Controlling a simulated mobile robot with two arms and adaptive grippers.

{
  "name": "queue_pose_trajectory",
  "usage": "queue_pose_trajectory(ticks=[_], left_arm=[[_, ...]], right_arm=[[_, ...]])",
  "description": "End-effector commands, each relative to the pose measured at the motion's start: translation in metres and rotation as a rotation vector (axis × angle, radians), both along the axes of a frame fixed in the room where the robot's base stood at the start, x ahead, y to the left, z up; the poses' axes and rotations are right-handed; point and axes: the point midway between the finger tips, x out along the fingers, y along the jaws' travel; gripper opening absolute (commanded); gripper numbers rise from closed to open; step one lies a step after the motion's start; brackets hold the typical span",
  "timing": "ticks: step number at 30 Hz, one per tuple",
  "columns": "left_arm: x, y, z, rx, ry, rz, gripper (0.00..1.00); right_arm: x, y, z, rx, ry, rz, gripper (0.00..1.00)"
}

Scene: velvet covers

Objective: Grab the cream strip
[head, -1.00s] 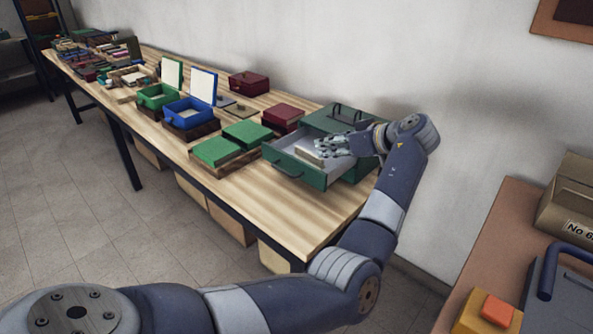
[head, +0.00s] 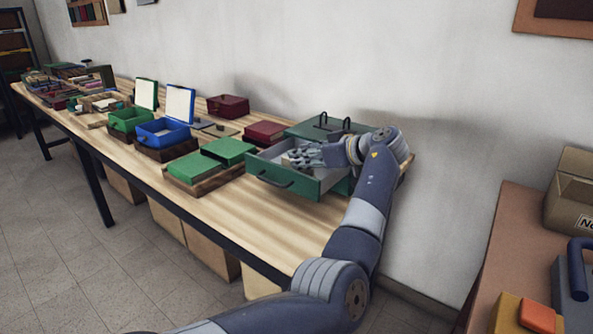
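A green drawer unit (head: 318,131) stands at the near right end of the wooden table. Its drawer (head: 300,186) is pulled out, with a grey inside. My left gripper (head: 292,158) reaches from the right into the open drawer, its fingers low over the drawer floor. The cream strip lies in this drawer in the earlier view; now I cannot make it out clearly, and the gripper seems to cover it. Whether the fingers are apart or closed on it is too small to tell. My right gripper is not in view.
Green boxes (head: 197,166) in a wooden tray sit left of the drawer. Open blue (head: 164,131) and green (head: 128,119) boxes and a dark red box (head: 228,105) stand farther along. Bare table (head: 233,206) lies in front. A cardboard box (head: 574,195) stands at right.

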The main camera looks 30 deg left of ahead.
Motion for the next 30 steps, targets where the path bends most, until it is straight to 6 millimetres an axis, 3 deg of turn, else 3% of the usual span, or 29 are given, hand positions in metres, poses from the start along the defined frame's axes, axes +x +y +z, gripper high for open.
queue_pose_trajectory(ticks=[12, 20, 24, 26, 30], left_arm=[[0.004, 0.046, -0.02, 0.0, 0.001, 0.001, 0.32], [0.005, 0.049, -0.021, 0.0, 0.001, 0.0, 0.32], [0.005, 0.049, -0.021, 0.0, 0.001, 0.0, 0.05], [0.005, 0.049, -0.021, 0.0, 0.001, 0.0, 0.0], [0.005, 0.049, -0.022, -0.001, 0.002, -0.001, 0.0]], right_arm=[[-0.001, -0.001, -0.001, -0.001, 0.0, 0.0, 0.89], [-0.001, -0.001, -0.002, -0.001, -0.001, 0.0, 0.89], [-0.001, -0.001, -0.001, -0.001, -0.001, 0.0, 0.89], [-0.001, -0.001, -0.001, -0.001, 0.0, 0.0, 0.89], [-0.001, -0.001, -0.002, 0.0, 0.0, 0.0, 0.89]])
